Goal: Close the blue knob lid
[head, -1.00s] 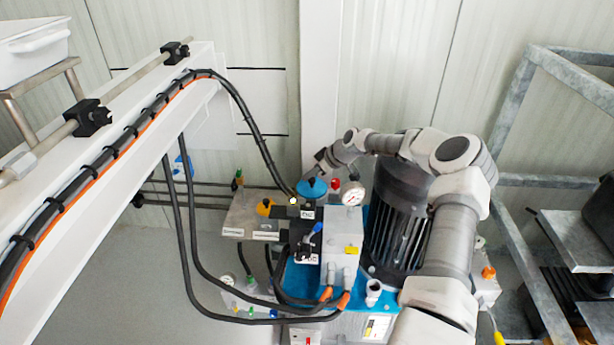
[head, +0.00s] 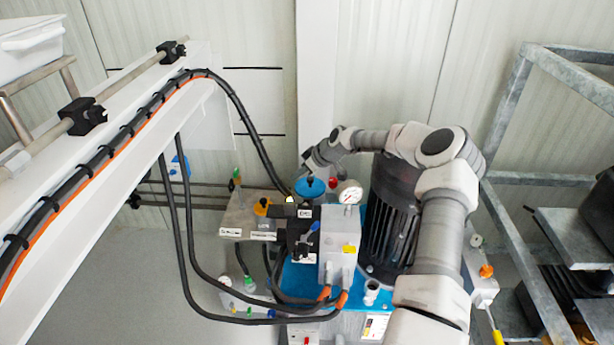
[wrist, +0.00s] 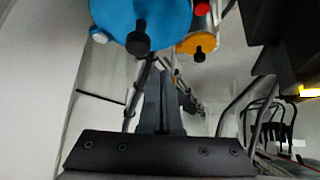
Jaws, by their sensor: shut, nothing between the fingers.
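The blue knob lid (head: 310,187) is a round blue disc with a dark knob, on the pump unit just left of the pressure gauge. In the wrist view the blue lid (wrist: 160,12) fills the top, with its black knob (wrist: 139,40) facing the camera. I cannot tell whether it is fully seated. My gripper (head: 304,172) is at the end of the arm, just behind and above the lid in the head picture. In the wrist view my gripper (wrist: 163,75) is shut and empty, its fingers below the knob in the picture. Contact is not clear.
A yellow-orange cap (head: 262,207) sits left of the lid. A pressure gauge (head: 350,192) and a dark motor (head: 388,215) stand to the right. Black hoses (head: 240,105) arch in from the white beam (head: 60,170) at left. A metal frame (head: 505,110) stands at far right.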

